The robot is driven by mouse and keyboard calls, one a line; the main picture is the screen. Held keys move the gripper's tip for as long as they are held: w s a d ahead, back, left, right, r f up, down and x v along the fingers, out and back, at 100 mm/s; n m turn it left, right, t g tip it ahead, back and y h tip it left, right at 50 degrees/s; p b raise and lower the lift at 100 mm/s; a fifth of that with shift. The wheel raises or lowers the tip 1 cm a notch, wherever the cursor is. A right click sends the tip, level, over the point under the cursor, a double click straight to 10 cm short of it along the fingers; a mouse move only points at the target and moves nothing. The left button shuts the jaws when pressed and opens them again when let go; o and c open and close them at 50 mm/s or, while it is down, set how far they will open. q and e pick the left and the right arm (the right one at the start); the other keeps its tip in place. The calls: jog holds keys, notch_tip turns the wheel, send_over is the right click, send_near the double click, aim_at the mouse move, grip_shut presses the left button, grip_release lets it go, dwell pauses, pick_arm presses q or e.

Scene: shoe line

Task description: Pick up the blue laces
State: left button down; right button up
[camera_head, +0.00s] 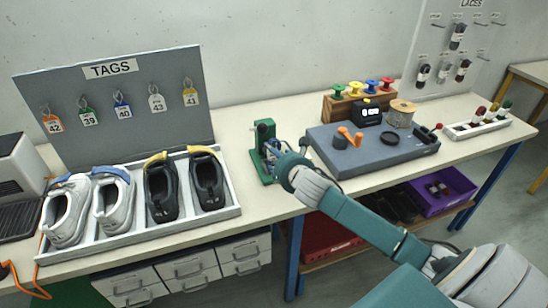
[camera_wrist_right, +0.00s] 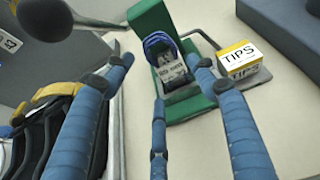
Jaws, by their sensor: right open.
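The blue laces (camera_wrist_right: 157,42) are a looped bundle with a pale printed band, sitting in the green stand (camera_wrist_right: 152,20) in the right wrist view. In the head view the green stand (camera_head: 264,138) is on the bench, right of the shoe tray; the laces there are mostly hidden by my gripper. My right gripper (camera_head: 270,152) is in front of the stand. In the wrist view its blue fingers (camera_wrist_right: 163,78) are spread and empty, with the laces beyond and between their tips. I cannot tell whether any finger touches the bundle. My left gripper is not in view.
A yellow and white TIPS box (camera_wrist_right: 240,62) stands right of the laces. A white tray (camera_head: 150,232) of shoes is to the left, under the TAGS board (camera_head: 150,110). Dark lace bundles hang on the LACES board (camera_head: 450,55).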

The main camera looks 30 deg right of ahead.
jog(key=p+x, duration=0.1)
jog(key=x, duration=0.3)
jog(key=shift+w+d+f, duration=0.1)
jog(key=shift+w+f, duration=0.05)
jog(key=shift+w, duration=0.2)
jog(key=shift+s, duration=0.1)
jog(key=c, duration=0.8)
jog(key=shift+o, duration=0.2)
